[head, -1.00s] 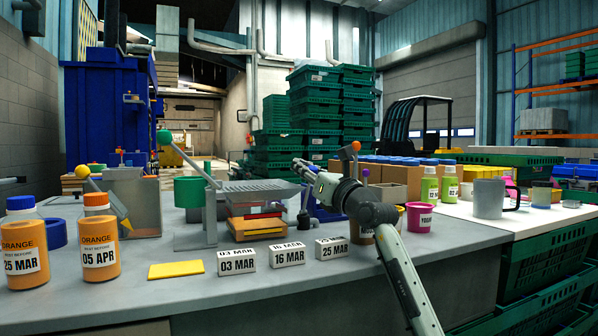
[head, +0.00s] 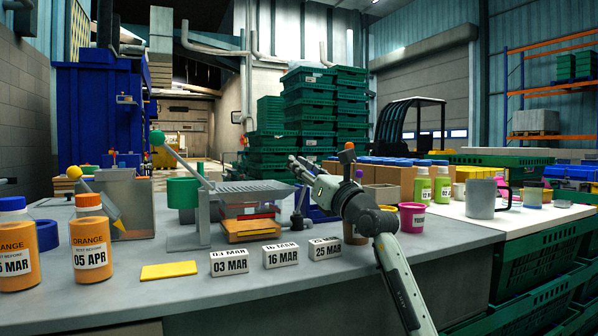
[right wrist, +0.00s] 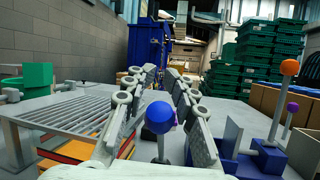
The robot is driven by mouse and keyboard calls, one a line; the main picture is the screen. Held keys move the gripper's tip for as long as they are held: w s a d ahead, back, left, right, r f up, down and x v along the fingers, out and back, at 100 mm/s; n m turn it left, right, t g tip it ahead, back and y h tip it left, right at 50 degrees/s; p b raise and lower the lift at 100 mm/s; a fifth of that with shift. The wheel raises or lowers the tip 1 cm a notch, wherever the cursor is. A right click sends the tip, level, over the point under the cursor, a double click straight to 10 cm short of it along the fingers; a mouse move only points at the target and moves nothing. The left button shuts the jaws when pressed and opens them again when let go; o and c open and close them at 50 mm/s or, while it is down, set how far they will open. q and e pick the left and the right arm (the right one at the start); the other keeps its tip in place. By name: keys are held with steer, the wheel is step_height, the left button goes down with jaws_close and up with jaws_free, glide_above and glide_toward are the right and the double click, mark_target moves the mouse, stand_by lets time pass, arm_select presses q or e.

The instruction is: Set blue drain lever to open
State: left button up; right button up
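A blue ball knob (right wrist: 160,116) on a short grey stem shows in the right wrist view; it looks like the blue drain lever. It stands between the fingers of my right gripper (right wrist: 158,76), which are spread apart on either side. I cannot tell whether they touch it. In the head view, my right gripper (head: 298,166) is above the counter beside the slatted metal rack (head: 258,188). The blue knob is not clearly visible there. My left gripper is not in view.
An orange knob (right wrist: 290,67) and a purple knob (right wrist: 293,107) stand to the right of the blue knob. A lever with a green ball (head: 157,138) rises left of the rack. Dated white blocks (head: 281,255) and orange bottles (head: 90,245) stand on the counter (head: 200,308).

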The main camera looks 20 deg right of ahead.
steer(key=shift+o, duration=1.4)
steer(key=shift+f, duration=0.2)
steer(key=shift+f, duration=0.1)
steer(key=v, duration=1.1)
steer(key=shift+s, duration=0.45)
steer(key=shift+d, duration=0.1)
steer(key=shift+c, duration=0.4)
